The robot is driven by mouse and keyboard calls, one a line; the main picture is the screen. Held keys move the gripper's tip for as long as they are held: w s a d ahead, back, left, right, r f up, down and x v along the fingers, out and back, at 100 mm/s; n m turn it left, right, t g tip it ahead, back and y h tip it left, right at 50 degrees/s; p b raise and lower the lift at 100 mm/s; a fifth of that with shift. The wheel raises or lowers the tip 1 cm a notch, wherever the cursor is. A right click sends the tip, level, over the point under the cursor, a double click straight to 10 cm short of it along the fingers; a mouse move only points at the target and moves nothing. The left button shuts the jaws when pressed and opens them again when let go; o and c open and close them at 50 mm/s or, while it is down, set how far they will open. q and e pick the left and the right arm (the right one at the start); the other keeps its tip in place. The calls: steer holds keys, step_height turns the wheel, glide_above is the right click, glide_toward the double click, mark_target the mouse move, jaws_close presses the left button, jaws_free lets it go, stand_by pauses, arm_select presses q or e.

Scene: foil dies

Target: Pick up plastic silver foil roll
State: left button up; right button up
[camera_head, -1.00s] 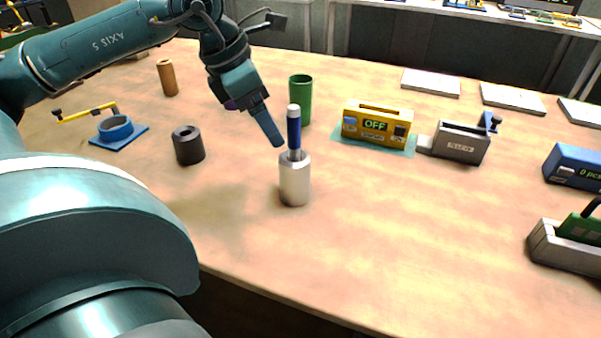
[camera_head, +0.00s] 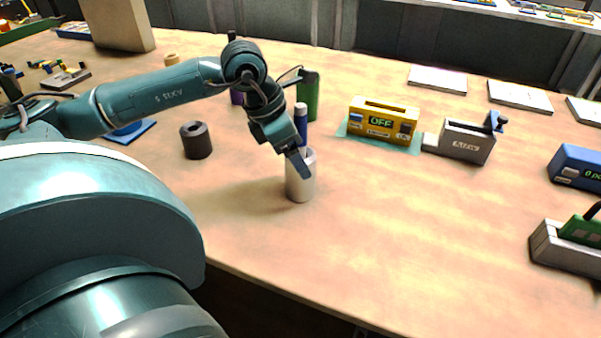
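A silver-white cylinder (camera_head: 301,187), which looks like the silver foil roll, stands upright near the middle of the table. A blue rod with a pale top (camera_head: 301,115) rises at its upper end; whether it sits inside or behind is hidden. My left gripper (camera_head: 299,166) reaches down from the upper left, and its fingertip overlaps the cylinder's upper front in the picture. I cannot tell whether it touches. Only one finger shows clearly, so its opening is unclear. My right gripper is out of view.
A black roll (camera_head: 196,141) stands left and a green cylinder (camera_head: 311,98) behind. A yellow device reading OFF (camera_head: 382,122), a grey holder (camera_head: 461,143) and a blue counter (camera_head: 577,167) stand to the right. The table front right of the silver cylinder is clear.

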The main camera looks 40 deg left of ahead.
arm_select(q)
steer(key=shift+c, duration=0.6)
steer(key=c, duration=1.4)
steer(key=shift+r, duration=0.1)
